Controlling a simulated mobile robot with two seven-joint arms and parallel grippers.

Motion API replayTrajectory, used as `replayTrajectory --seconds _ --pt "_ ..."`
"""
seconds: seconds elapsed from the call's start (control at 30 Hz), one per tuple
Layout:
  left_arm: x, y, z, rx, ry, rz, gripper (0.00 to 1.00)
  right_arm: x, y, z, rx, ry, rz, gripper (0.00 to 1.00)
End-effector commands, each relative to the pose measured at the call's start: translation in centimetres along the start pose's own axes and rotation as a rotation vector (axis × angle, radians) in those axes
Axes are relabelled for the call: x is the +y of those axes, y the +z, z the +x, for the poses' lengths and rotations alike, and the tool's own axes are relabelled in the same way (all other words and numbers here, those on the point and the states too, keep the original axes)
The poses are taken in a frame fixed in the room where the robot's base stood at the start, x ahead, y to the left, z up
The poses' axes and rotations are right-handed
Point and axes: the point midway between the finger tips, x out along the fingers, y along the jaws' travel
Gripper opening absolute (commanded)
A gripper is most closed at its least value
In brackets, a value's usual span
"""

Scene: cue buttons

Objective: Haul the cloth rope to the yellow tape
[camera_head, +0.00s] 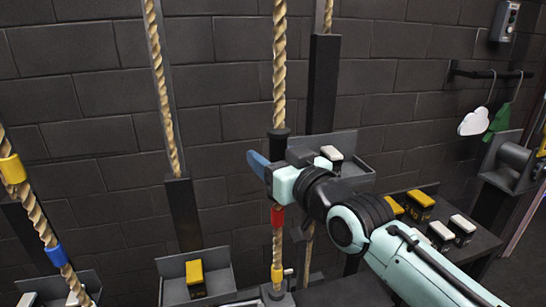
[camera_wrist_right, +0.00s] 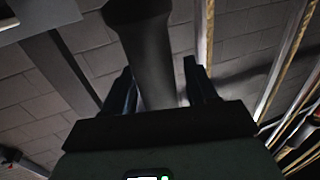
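Several ropes hang along the wall. The left rope (camera_head: 37,214) carries a yellow tape band (camera_head: 12,169) and a blue one below it. I cannot tell which rope is the cloth one. My right gripper (camera_head: 258,165) is at the middle rope, just below the sleeve's top. In the wrist view a dark cylinder (camera_wrist_right: 150,55) passes between its fingers (camera_wrist_right: 160,92); whether they press on it is unclear. My left gripper is not visible.
Another rope (camera_head: 164,85) hangs left of the middle one, with a tray holding a yellow block (camera_head: 195,276) below. A shelf at right holds yellow and white blocks (camera_head: 441,233). Hooks with white and green tags (camera_head: 473,122) and a winch-like drum (camera_head: 512,157) are farther right.

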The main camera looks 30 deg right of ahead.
Motion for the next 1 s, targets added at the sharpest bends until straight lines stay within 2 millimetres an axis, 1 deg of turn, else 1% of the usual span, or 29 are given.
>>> replayTrajectory --seconds 0.23,0.37,0.47,0.7,0.8,0.9,1.0 --pt "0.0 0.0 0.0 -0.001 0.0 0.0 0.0 0.0 -0.1 -0.2 0.002 0.0 -0.001 0.57" --pt "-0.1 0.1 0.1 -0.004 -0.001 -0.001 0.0 -0.1 -0.2 -1.4 0.004 -0.001 -0.002 0.57" --pt "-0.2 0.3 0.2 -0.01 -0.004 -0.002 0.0 -0.1 -0.2 -3.2 0.005 -0.001 -0.001 0.57" --pt "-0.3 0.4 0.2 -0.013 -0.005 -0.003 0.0 -0.1 -0.1 -8.7 0.005 -0.001 0.0 0.57" --pt "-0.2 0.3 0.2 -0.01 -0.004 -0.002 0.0 0.0 -0.1 -10.6 0.004 0.0 0.0 0.57" --pt "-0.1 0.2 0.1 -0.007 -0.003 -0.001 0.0 0.0 -0.1 -12.1 0.003 0.0 0.0 0.57" --pt "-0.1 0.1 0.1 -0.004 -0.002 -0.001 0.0 0.0 -0.1 -12.9 0.002 0.0 0.0 0.57"
